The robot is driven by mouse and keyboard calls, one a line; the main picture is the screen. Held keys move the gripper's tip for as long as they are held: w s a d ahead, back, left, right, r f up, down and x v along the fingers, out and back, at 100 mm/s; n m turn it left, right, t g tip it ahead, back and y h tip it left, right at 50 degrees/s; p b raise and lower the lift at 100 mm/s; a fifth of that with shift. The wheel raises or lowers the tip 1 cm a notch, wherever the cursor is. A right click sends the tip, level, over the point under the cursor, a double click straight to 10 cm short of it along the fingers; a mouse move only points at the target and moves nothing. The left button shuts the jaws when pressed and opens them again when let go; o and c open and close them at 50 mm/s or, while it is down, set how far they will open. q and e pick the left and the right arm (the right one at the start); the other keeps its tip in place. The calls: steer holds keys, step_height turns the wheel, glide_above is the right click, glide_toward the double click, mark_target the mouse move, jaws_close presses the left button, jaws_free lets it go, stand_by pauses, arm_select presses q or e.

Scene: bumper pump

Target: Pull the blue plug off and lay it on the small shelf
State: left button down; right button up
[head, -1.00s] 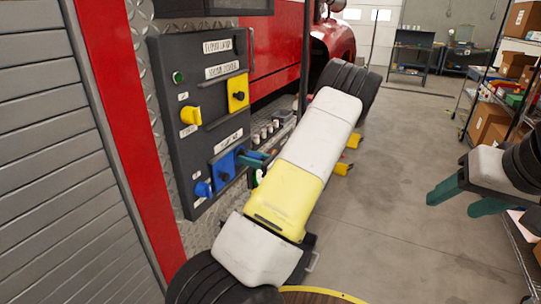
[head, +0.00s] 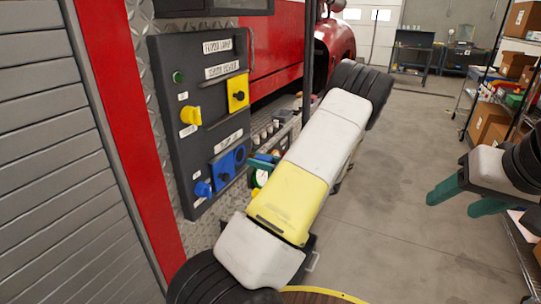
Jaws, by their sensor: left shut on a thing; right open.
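My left gripper (head: 262,162) has teal fingers just right of the round blue fitting. It is shut on the blue plug, which is mostly hidden by the fingers and my arm. A small gap seems to lie between fingers and panel. My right gripper (head: 453,204) is open and empty at the right, over the floor. I cannot make out the small shelf.
A yellow knob (head: 190,116) and a yellow square fitting (head: 238,93) sit higher on the panel, with a bar handle nearby. A red truck (head: 285,50) stands behind. Storage racks with boxes (head: 489,124) line the right. The middle floor is clear.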

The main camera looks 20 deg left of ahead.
arm_select(q)
steer(key=shift+s+d, duration=0.1)
steer(key=shift+d, duration=1.05)
